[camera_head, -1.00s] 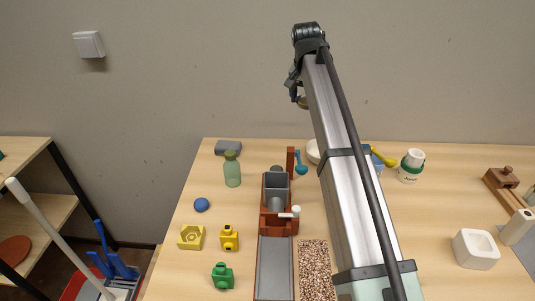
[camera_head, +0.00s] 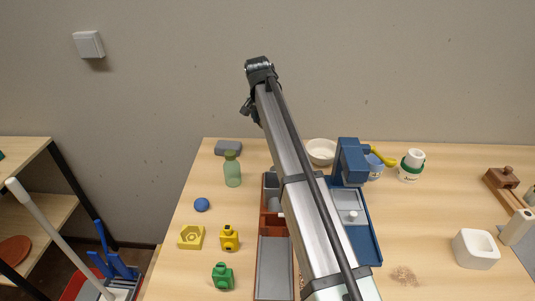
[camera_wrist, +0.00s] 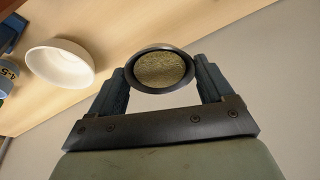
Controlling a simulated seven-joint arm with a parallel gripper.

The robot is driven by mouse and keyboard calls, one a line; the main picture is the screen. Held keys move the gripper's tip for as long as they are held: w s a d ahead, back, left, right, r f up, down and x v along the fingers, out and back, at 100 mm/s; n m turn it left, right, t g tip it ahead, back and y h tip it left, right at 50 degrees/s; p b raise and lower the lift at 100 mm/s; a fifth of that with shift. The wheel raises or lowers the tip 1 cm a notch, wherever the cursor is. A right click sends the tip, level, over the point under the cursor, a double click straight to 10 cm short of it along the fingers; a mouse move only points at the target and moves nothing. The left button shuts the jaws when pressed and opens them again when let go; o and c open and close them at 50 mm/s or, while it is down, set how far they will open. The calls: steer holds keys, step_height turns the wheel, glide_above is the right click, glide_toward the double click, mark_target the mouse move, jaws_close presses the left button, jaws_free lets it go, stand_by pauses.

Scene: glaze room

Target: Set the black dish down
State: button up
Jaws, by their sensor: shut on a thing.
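The black dish (camera_wrist: 137,81) shows in the wrist view as a round dark rim around a grainy tan middle. I cannot tell whether the tan is its contents or its inner surface. My gripper (camera_wrist: 161,66) is shut on it, with one finger on each side. The dish is held up in the air and does not rest on anything visible. In the head view, the dish and fingertips are hidden behind my arm.
Below are a white bowl (camera_head: 321,151), a blue press-like device (camera_head: 352,165), a brown device (camera_head: 270,222) partly behind my arm, and a green bottle (camera_head: 232,171). The white bowl also shows in the wrist view (camera_wrist: 60,65). The wooden table (camera_head: 420,230) is clear at right centre.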

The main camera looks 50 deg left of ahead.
mark_target(268, 152)
step_height(268, 152, down, 11)
steer(key=shift+f, duration=0.2)
stand_by(0.5)
steer(key=shift+f, duration=0.15)
steer(key=o, duration=1.1)
steer(key=v, duration=1.2)
steer(key=shift+d, duration=0.1)
